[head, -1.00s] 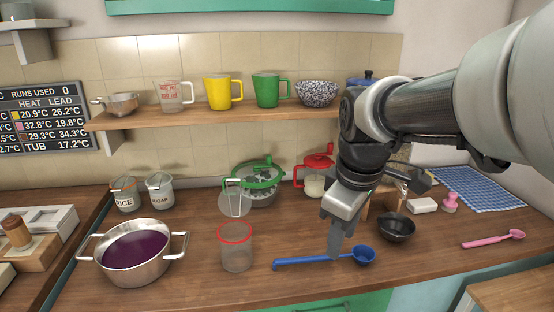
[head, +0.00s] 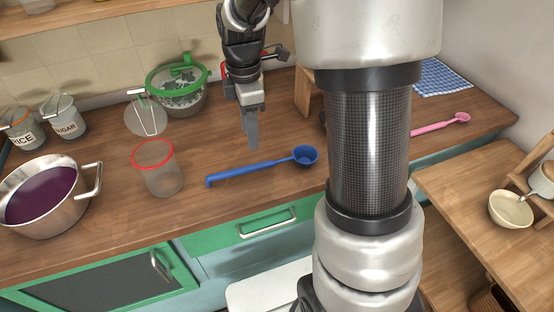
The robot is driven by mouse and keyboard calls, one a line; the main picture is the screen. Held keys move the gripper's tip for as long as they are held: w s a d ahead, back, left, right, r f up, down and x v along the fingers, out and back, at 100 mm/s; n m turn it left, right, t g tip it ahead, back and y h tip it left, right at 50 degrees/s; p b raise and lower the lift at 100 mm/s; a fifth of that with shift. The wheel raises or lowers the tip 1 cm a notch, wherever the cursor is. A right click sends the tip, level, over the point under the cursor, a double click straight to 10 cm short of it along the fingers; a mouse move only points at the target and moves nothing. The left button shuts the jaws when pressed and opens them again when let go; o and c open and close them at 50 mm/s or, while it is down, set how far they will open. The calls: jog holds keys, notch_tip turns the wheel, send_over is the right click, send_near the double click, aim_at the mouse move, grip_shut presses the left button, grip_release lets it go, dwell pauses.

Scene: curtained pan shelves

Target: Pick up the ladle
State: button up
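A blue ladle (head: 252,170) lies on the wooden counter (head: 215,212), its handle pointing left and its round bowl at the right end. My gripper (head: 252,140) points down just behind the middle of the handle in the picture. A small strip of counter shows between the fingertips and the handle, and the gripper's height above the counter is hard to judge. The fingers overlap from this side, so their opening is hidden. A pink ladle (head: 440,125) lies farther right, its near end hidden behind my arm.
A clear cup with a red rim (head: 162,178) stands left of the blue ladle. A steel pot of purple liquid (head: 84,203) is at far left. Bare counter lies before the ladle.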

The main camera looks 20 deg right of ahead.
send_over(254, 165)
notch_tip(254, 165, down, 6)
jog(key=shift+w+f, duration=0.1)
jog(key=shift+f, duration=2.7)
grip_shut()
